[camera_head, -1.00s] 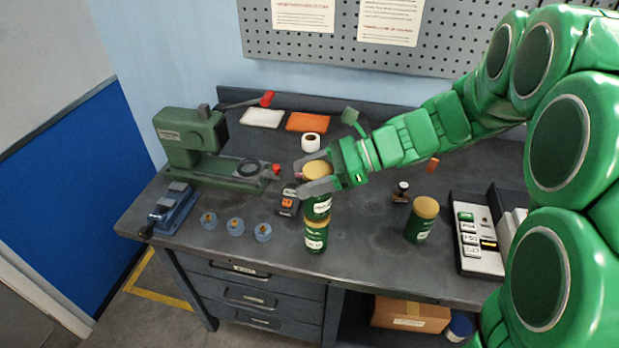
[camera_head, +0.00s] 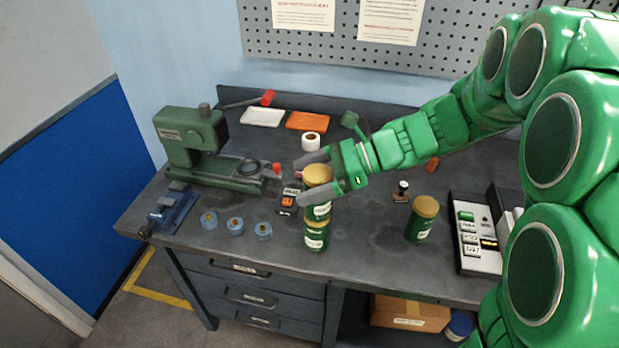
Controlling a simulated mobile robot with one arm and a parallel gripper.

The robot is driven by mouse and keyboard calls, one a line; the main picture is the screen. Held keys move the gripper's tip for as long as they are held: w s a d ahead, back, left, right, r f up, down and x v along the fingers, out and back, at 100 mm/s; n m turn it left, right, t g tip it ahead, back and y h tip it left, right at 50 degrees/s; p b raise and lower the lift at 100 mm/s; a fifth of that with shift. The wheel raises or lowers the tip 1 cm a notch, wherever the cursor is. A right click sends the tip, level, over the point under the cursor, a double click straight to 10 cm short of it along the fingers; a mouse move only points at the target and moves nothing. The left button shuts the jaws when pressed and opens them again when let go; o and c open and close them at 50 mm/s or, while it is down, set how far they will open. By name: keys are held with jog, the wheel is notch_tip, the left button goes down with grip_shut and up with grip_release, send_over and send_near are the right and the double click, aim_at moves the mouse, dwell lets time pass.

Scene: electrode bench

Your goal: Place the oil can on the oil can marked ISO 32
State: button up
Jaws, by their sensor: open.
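A green oil can with a yellow lid (camera_head: 317,177) sits upright, apparently on top of a second green can (camera_head: 316,236) with a white label. The two look stacked, with the lower can's lid mostly covered. The label writing is too small to read. My gripper (camera_head: 306,180) is open, with one finger on each side of the upper can; whether the fingers touch it I cannot tell. A third green can with a yellow lid (camera_head: 422,218) stands alone on the bench to the right.
Bench between the cans is clear.

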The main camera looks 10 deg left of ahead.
jog(key=v, duration=1.2)
jog(key=shift+r, duration=0.1)
jog(key=s+d+f+n+h, duration=0.1)
jog(key=s+d+n+h, duration=0.3)
jog(key=s, duration=0.5)
jog(key=s+d+f+n+t+h, duration=0.1)
jog(key=s+d+n+h, duration=0.3)
jog(key=s, duration=0.4)
jog(key=s+d+f+n+t+h, duration=0.1)
jog(key=s+d+f+n+h, duration=0.2)
jog(key=s+d+n+h, duration=0.2)
jog(key=s+d+n, duration=0.1)
jog(key=s+d, duration=0.2)
jog(key=s, duration=0.1)
jog(key=shift+s+f, duration=0.25)
jog(key=shift+s, duration=0.1)
